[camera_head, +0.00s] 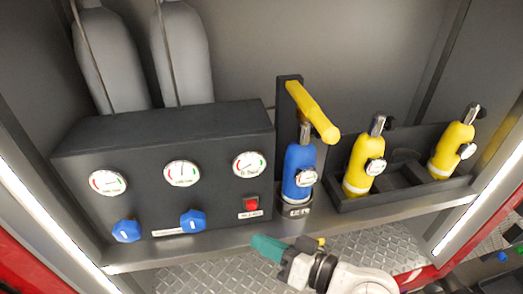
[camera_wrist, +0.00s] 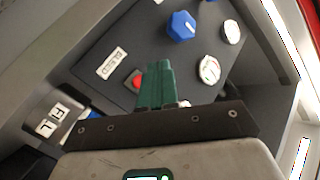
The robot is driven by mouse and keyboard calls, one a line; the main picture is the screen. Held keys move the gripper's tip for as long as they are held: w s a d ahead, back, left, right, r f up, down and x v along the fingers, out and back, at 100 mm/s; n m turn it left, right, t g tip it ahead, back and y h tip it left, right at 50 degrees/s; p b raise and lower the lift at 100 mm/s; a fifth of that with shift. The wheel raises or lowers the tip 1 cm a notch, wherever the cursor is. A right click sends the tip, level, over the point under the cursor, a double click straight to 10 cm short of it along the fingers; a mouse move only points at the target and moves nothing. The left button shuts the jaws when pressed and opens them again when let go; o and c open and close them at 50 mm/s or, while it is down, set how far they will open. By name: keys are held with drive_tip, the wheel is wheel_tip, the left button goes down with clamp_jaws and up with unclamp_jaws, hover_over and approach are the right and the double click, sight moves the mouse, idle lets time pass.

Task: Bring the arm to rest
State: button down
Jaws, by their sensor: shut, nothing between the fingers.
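My gripper (camera_head: 268,247) is at the bottom middle of the head view, in front of the shelf edge. Its green fingers are shut with nothing between them. In the wrist view the shut green fingers (camera_wrist: 156,84) point toward the dark control panel and cover part of it beside the red switch (camera_wrist: 137,81). My white wrist and arm reach in from the lower right.
The dark panel (camera_head: 165,150) carries gauges, two blue knobs and a red switch (camera_head: 251,204). A blue bottle (camera_head: 297,172) stands under a yellow lever (camera_head: 312,110). Two yellow bottles (camera_head: 362,165) (camera_head: 452,148) stand in a black rack (camera_head: 400,180). Grey cylinders (camera_head: 108,60) stand behind.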

drive_tip(key=s+d+f+m+g+h, duration=0.1)
drive_tip(key=s+d+f+h, duration=0.3)
drive_tip(key=d+f, duration=0.3)
drive_tip(key=s+d+f+m+g+h, duration=0.1)
drive_tip(key=s+d+f+h, duration=0.35)
drive_tip(key=d+f, duration=0.3)
drive_tip(key=s+d+f+m+g+h, duration=0.1)
drive_tip(key=s+d+f+g+h, duration=0.1)
drive_tip(key=s+d, duration=0.5)
drive_tip(key=s+d+f+m+g+h, duration=0.2)
drive_tip(key=s+d+g+h, duration=0.1)
drive_tip(key=s+d, duration=0.4)
drive_tip(key=shift+s+d+f+m+h, duration=0.2)
drive_tip(key=shift+s+d+m+h, duration=0.25)
drive_tip(key=shift+s, duration=0.65)
drive_tip(key=shift+w+a, duration=0.1)
drive_tip(key=shift+a, duration=0.05)
